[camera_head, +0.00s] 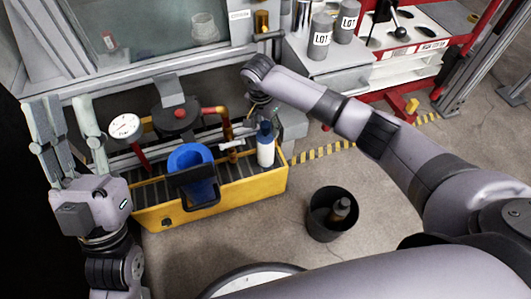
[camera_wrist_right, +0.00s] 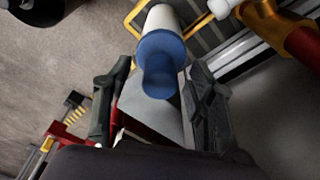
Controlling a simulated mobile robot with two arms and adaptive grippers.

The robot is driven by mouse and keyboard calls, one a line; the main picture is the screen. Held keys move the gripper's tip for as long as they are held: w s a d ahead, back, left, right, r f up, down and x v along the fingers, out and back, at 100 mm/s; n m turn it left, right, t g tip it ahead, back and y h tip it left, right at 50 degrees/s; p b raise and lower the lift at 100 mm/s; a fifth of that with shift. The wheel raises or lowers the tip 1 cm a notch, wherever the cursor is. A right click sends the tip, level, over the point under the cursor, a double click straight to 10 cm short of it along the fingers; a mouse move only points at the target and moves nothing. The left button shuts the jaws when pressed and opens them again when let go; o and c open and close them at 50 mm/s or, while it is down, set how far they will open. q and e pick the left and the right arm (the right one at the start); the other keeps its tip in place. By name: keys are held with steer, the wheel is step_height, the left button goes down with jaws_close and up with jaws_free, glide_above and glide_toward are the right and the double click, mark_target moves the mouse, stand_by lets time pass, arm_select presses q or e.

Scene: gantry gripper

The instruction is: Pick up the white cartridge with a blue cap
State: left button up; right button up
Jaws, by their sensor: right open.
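The white cartridge with a blue cap (camera_head: 265,151) stands upright at the right end of the yellow tray (camera_head: 222,209). In the right wrist view the cartridge's blue cap (camera_wrist_right: 161,62) faces the camera. My right gripper (camera_wrist_right: 159,72) is open, with one finger on each side of the cap in that view. I cannot tell whether either finger touches it. In the head view the right gripper (camera_head: 262,108) is just above and behind the cap, partly hidden by the wrist. My left gripper (camera_head: 63,118) is open and empty, pointing up at the far left.
A blue round container (camera_head: 190,160) with a dark bracket sits left of the cartridge. Red and brass pipes (camera_head: 225,125) and a pressure gauge (camera_head: 124,127) stand behind. A cabinet (camera_head: 335,78) carries grey LOT canisters.

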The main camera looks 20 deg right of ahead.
steer(key=shift+f, duration=0.15)
steer(key=c, duration=1.1)
steer(key=shift+c, duration=0.2)
